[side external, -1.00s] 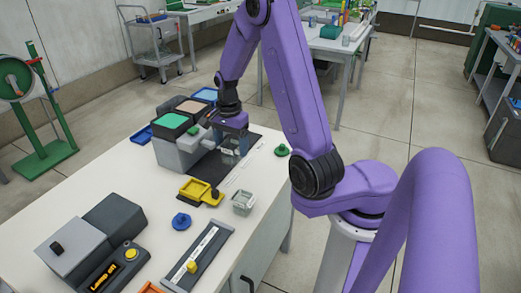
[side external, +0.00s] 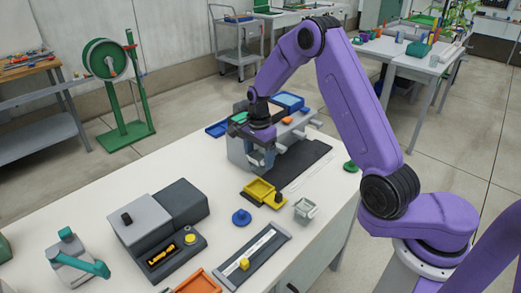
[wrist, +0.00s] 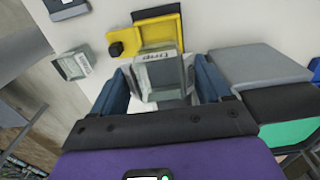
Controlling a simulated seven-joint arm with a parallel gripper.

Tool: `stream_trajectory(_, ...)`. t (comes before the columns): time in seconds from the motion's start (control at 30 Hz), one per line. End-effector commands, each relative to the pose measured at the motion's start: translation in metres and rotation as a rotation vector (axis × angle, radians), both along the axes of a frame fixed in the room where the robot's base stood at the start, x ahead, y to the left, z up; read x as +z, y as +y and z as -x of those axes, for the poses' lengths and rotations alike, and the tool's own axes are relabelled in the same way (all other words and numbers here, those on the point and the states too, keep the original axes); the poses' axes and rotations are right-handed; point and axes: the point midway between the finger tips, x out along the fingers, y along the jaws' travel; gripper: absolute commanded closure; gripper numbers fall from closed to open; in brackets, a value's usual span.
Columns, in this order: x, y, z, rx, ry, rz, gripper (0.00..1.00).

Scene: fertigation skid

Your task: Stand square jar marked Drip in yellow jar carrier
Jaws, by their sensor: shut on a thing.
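My gripper (side external: 261,153) is shut on a clear, greyish square jar (wrist: 163,73), with one finger on each side of it in the wrist view. The yellow jar carrier (side external: 259,189) lies on the white table in front of my gripper in the side view. In the wrist view the carrier (wrist: 172,27) is just beyond the held jar, which overlaps its near edge in the picture. The jar appears above the table and outside the carrier; its base is hidden.
A second clear square jar (side external: 305,209) stands right of the carrier, and a blue knob (side external: 241,217) lies in front. A grey block (side external: 238,152) with coloured tops stands close behind my gripper. A dark mat (side external: 305,158) is clear to the right.

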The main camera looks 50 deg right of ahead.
Motion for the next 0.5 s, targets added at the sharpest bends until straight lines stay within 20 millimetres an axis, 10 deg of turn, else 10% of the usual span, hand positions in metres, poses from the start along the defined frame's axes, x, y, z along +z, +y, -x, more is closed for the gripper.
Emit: stream_trajectory(0.5,-0.045,-0.001,0.001,-0.001,0.002,0.000,0.53)
